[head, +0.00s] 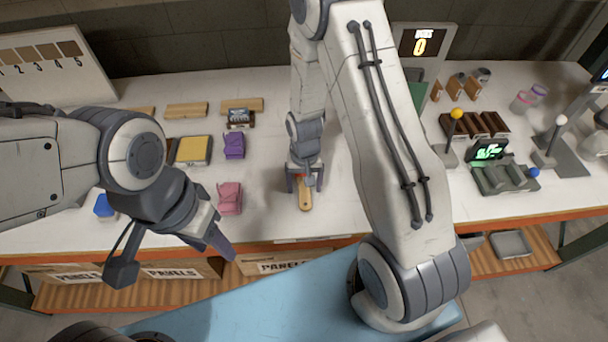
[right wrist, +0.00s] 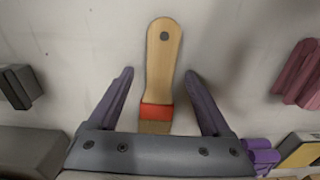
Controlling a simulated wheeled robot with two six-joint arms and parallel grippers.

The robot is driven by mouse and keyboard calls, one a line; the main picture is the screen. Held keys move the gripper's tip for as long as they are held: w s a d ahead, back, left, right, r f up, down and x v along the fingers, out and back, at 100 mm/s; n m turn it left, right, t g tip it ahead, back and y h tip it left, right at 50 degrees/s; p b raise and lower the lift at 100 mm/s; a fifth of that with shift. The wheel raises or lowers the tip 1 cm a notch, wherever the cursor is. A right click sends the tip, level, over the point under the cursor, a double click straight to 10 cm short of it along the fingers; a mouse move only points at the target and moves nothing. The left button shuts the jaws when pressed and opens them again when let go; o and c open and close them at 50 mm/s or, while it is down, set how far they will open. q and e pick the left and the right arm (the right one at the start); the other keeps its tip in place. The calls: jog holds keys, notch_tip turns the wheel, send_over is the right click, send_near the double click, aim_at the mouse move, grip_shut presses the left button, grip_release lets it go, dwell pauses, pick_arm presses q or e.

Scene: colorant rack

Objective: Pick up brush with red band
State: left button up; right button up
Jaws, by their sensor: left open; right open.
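The brush with the red band (right wrist: 157,110) lies flat on the white table between my right gripper's two fingers. In the right wrist view its wooden handle (right wrist: 163,60) points up, and its bristles are partly hidden by the gripper body. In the head view only the brush's handle (head: 304,197) shows below the gripper. My right gripper (right wrist: 158,82) is open, with a gap on both sides of the brush; it also shows in the head view (head: 305,182). My left gripper (head: 222,240) is open and empty near the table's front edge.
A purple block (head: 233,146), a pink block (head: 229,198) and a yellow-topped box (head: 194,151) are left of the brush. A scale-like device with green display (head: 488,152) and dark racks are on the right. The table right beside the brush is clear.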

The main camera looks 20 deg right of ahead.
grip_shut()
jog(key=shift+r, duration=0.1)
